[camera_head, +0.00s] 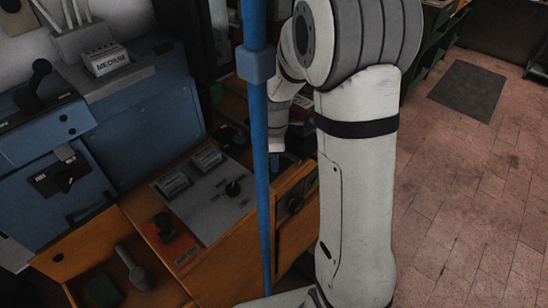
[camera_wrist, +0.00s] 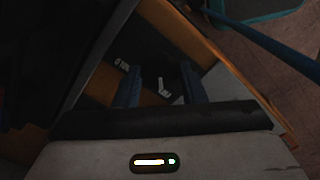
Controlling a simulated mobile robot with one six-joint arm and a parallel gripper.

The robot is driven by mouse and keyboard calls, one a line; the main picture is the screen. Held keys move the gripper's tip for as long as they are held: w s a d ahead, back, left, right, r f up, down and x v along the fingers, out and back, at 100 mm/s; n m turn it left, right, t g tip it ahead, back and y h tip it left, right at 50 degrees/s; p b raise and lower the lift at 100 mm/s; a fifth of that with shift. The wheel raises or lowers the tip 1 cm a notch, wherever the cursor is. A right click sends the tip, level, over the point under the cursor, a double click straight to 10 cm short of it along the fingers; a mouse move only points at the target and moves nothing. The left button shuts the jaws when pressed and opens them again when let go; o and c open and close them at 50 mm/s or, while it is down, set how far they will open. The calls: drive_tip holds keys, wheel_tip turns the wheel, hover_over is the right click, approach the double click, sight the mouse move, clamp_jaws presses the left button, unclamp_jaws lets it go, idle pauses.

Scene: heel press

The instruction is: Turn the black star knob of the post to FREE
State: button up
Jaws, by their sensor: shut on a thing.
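My gripper (camera_wrist: 161,92) reaches down into a dark, wood-edged space in the wrist view. Its two blue fingers stand apart with a dark thing between them, and it is shut on that thing. The thing lies where the black star knob could be, but its shape is lost in shadow. Two small white labels show near the fingers, a left label (camera_wrist: 122,65) and a label (camera_wrist: 164,87) between the fingers; their words are too small to read surely. In the head view my gripper (camera_head: 277,160) is partly hidden behind a blue pole and my arm. The knob's setting cannot be told.
The upright blue pole (camera_head: 262,120) stands close to my gripper. A grey control panel (camera_head: 205,210) with small knobs lies left of it, in the wooden bench (camera_head: 222,248). A blue machine (camera_head: 150,115) stands behind. Open tiled floor (camera_head: 455,200) lies to the right.

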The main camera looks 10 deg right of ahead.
idle(0.5)
drive_tip(key=o, duration=1)
wheel_tip(320, 180, up, 8)
drive_tip(key=shift+f, duration=0.1)
idle(0.6)
